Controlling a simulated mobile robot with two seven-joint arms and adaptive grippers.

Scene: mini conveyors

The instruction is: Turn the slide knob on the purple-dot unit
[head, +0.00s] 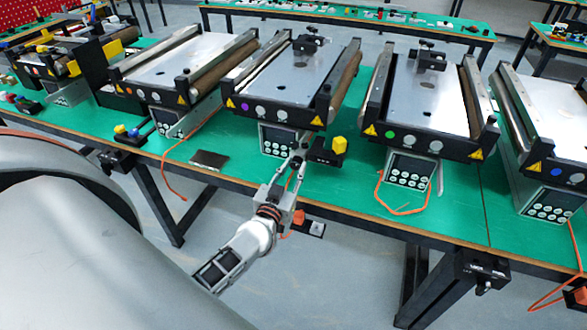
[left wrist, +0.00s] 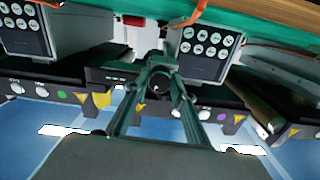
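The purple-dot unit (head: 283,80) stands in the middle of the head view, with its purple dot (head: 245,106) on the front rail. The purple dot also shows in the left wrist view (left wrist: 204,115). My left gripper (head: 296,165) is at the unit's front, beside the keypad box (head: 279,141). In the left wrist view its fingers (left wrist: 163,78) close in on both sides of a small dark slide knob (left wrist: 157,85) and look shut on it. The fingers partly hide the knob. My right gripper is in neither view.
A black bracket (head: 322,156) with a yellow knob (head: 339,145) is just right of the gripper. A green-dot unit (head: 425,100) stands to the right. A dark plate (head: 209,159) lies on the green table (head: 350,199). An orange cable (head: 400,211) lies near the front edge.

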